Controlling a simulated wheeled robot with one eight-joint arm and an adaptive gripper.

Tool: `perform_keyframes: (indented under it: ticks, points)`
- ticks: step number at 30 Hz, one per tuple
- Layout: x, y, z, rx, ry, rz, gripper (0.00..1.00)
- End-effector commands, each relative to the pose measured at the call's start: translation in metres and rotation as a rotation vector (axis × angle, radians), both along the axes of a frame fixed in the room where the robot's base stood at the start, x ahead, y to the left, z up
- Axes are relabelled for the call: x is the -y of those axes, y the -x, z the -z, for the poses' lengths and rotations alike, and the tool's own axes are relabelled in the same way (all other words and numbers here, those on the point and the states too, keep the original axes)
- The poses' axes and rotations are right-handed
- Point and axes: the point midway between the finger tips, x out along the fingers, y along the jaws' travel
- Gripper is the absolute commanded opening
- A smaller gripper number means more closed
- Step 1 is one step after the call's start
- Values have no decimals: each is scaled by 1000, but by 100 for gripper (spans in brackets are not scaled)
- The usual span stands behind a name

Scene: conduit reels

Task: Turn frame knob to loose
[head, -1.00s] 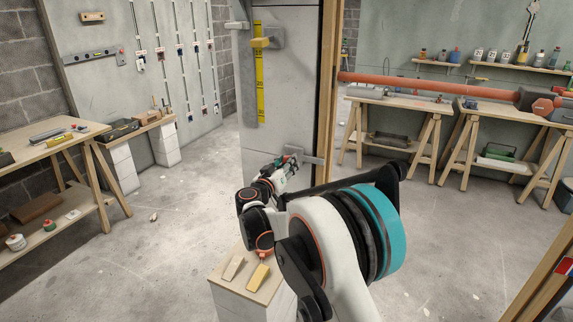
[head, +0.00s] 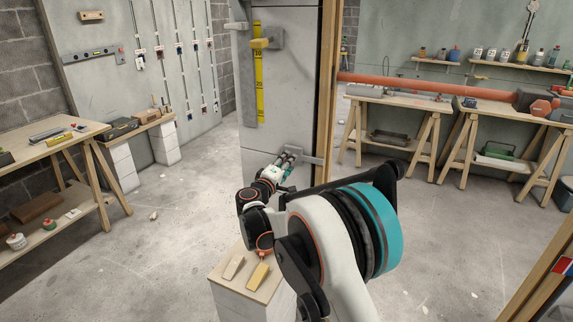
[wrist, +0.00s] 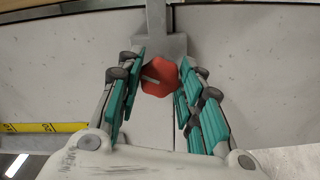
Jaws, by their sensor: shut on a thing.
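The frame knob (wrist: 156,76) is red and many-sided, with a pale bar mark on its face. It sits on a grey metal bracket (wrist: 160,46) in the wrist view. My gripper (wrist: 163,68) has its teal-padded fingers on either side of the knob and is shut on it. In the head view my gripper (head: 286,163) is at the grey bracket (head: 306,157) low on the pale panel, and it hides the knob there.
A yellow scale strip (head: 259,85) runs up the panel (head: 290,90). A wooden post (head: 328,90) stands at its right. A low block with wedges (head: 258,272) is below my arm. A red bar (head: 440,88) extends right. Workbenches stand left and behind.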

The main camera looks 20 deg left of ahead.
Motion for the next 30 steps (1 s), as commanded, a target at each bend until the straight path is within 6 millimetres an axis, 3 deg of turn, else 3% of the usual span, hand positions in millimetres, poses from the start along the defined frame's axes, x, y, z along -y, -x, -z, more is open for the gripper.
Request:
perform_keyframes:
  ticks: [30]
  points:
    - [-1,0,-1,-72,922,-2,10]
